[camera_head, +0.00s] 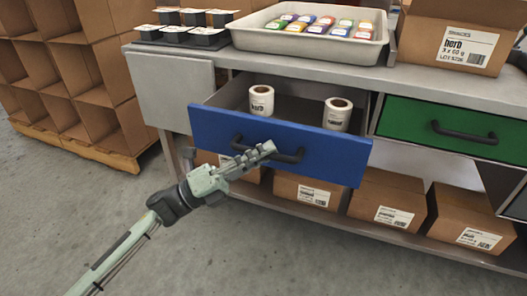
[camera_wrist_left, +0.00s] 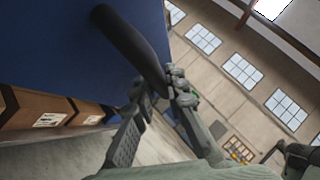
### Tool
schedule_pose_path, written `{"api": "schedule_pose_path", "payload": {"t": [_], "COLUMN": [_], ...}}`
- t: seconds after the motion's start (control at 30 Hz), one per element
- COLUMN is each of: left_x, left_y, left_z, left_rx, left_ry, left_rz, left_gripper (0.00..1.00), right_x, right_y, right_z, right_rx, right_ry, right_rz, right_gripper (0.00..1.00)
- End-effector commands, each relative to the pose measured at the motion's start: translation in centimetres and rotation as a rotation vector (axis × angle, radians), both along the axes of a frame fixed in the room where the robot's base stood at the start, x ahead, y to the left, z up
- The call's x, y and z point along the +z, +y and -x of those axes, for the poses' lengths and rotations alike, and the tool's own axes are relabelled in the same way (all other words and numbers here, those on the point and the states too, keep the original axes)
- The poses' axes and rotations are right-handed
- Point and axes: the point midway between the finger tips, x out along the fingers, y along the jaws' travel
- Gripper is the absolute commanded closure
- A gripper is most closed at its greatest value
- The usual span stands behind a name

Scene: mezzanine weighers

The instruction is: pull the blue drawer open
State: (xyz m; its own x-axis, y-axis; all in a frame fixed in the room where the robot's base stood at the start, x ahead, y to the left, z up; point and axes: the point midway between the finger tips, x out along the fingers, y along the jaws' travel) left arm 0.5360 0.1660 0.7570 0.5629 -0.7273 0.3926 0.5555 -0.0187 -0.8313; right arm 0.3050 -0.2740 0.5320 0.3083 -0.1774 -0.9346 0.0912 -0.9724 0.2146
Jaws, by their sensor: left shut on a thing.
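The blue drawer (camera_head: 225,133) in the workbench stands pulled out, with its inside showing. Two white label rolls (camera_head: 262,100) (camera_head: 337,114) stand inside it. A dark bar handle (camera_head: 290,156) runs across its front. My left gripper (camera_head: 268,148) is at the handle, shut on it. In the left wrist view the dark handle (camera_wrist_left: 130,42) runs between the fingers of the left gripper (camera_wrist_left: 163,92), with the blue drawer front (camera_wrist_left: 60,50) behind it. The part of the handle within the fingers is hidden. My right gripper is not in view.
A green drawer (camera_head: 405,116) is shut at the right. Cardboard boxes (camera_head: 385,190) stand on the lower shelf. The bench top holds a grey tray (camera_head: 300,46) of colored packets, dark cups (camera_head: 190,36) and a carton (camera_head: 425,35). The floor in front is clear.

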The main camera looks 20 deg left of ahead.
Motion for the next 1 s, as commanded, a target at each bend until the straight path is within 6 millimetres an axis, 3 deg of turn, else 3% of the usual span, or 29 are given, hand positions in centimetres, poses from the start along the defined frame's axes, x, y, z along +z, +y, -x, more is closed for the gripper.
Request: {"api": "schedule_pose_path", "payload": {"t": [0.17, 0.2, 0.27, 0.67, 1.0], "left_x": [0.0, 0.0, 0.0, -0.5, -3.2], "left_y": [0.1, 0.1, 0.1, 0.8, 5.8], "left_z": [0.0, -0.1, -0.1, 0.5, 4.4], "left_rx": [0.001, 0.001, 0.001, 0.002, 0.003], "left_ry": [0.001, 0.001, 0.001, 0.003, 0.004], "left_rz": [0.000, 0.000, 0.000, 0.000, -0.001], "left_gripper": [1.00, 0.83, 0.78, 0.78, 0.78], "right_x": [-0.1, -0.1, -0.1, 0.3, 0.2], "right_y": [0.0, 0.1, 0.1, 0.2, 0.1], "right_z": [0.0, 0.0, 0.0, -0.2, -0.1], "right_rx": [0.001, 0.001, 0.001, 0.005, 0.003], "right_ry": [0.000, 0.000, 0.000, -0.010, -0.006], "right_rz": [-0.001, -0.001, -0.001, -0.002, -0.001], "right_gripper": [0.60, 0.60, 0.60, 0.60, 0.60]}}
